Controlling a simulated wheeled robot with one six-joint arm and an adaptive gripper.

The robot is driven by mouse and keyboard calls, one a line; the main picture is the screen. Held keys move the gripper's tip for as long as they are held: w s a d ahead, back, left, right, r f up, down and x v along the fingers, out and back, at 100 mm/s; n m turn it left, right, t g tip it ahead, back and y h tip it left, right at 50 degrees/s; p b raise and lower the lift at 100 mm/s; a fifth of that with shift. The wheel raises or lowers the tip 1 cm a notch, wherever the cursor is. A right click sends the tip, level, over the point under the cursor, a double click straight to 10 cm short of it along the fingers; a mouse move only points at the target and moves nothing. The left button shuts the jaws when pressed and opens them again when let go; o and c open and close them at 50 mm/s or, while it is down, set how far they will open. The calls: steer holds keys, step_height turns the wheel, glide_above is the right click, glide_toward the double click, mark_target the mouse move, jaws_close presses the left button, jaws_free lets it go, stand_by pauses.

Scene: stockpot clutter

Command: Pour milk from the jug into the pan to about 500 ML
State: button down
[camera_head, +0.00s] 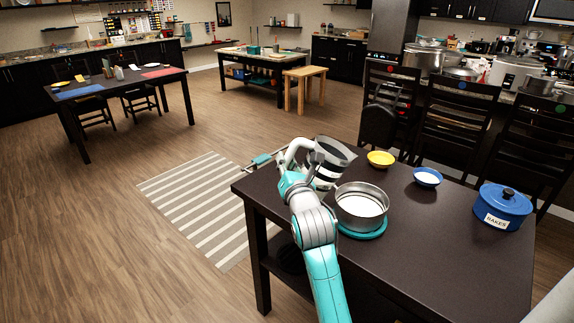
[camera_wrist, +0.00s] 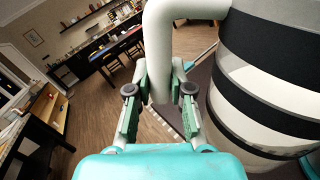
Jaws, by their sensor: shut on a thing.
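The jug (camera_head: 335,160) has black and white bands and a pale handle. It also shows large at the right of the wrist view (camera_wrist: 268,95). My gripper (camera_wrist: 160,92) is shut on the jug's handle (camera_wrist: 158,50); it also shows in the head view (camera_head: 296,160). The jug is tilted and held above the table's far left part, just behind the pan. The pan (camera_head: 361,207) is a round metal vessel on a teal round mat (camera_head: 365,233). White shows inside the pan; its level cannot be read. The jug's inside is hidden, and no stream is visible.
The dark table (camera_head: 440,250) also bears a yellow bowl (camera_head: 381,159), a blue bowl with white contents (camera_head: 428,177) and a blue lidded pot labelled "BAKES" (camera_head: 502,206) at right. Dark chairs (camera_head: 455,120) stand behind it. The table's front right is clear.

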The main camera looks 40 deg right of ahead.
mark_target(294, 150)
steer(key=shift+r+m+h, duration=0.3)
steer(key=shift+r+m, duration=0.75)
steer(key=shift+m, duration=0.05)
steer(key=shift+s+d+r+m, duration=0.2)
steer(key=shift+r+m, duration=0.35)
steer(key=shift+m, duration=0.35)
steer(key=shift+s+d+r+m+h, duration=0.3)
steer(key=shift+d+r+m+h, duration=0.1)
steer(key=shift+m, duration=0.5)
steer(key=shift+s+d+r+m+h, duration=0.15)
steer(key=shift+s+d+m, duration=0.25)
steer(key=shift+m, duration=0.4)
steer(key=shift+s+d+r+m+h, duration=0.15)
steer(key=shift+s+d+m, duration=0.25)
steer(key=shift+m, duration=0.4)
stand_by(0.4)
